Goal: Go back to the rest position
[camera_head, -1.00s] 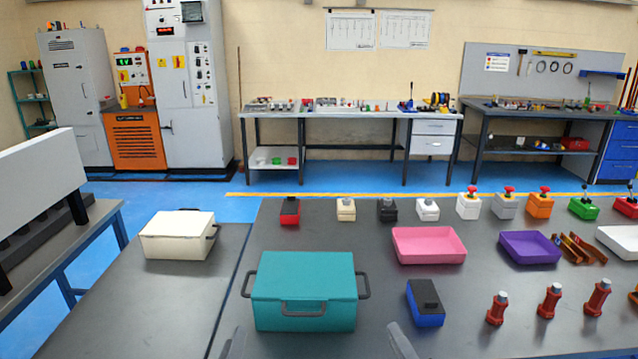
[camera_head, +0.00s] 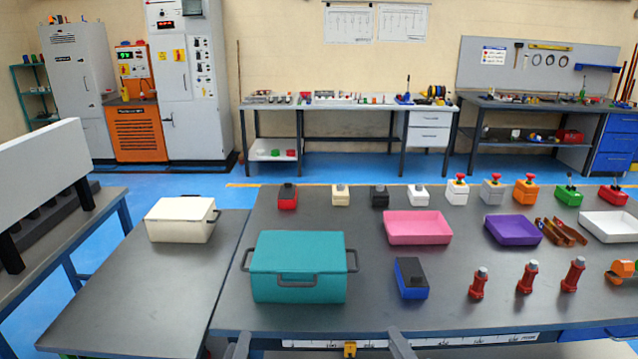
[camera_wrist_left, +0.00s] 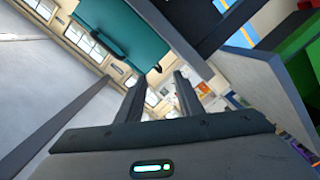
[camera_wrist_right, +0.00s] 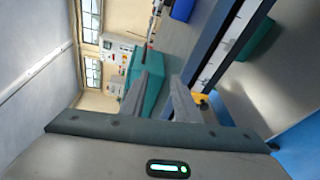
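My left gripper (camera_wrist_left: 158,88) is open with nothing between its two dark fingers in the left wrist view. My right gripper (camera_wrist_right: 160,86) is also open and empty in the right wrist view. In the head view only grey tips show at the bottom edge, the left one (camera_head: 240,346) and the right one (camera_head: 401,344), in front of the table's front edge. A teal box with dark handles (camera_head: 297,268) stands closed on the dark table (camera_head: 370,318), beyond both grippers. The grippers look clear of every object.
A blue and black block (camera_head: 411,278), a pink tray (camera_head: 417,227), a purple tray (camera_head: 513,230) and several red cylinders (camera_head: 526,277) stand on the table. A cream box (camera_head: 180,219) is on the left table. A ruler strip (camera_head: 430,341) runs along the front edge.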

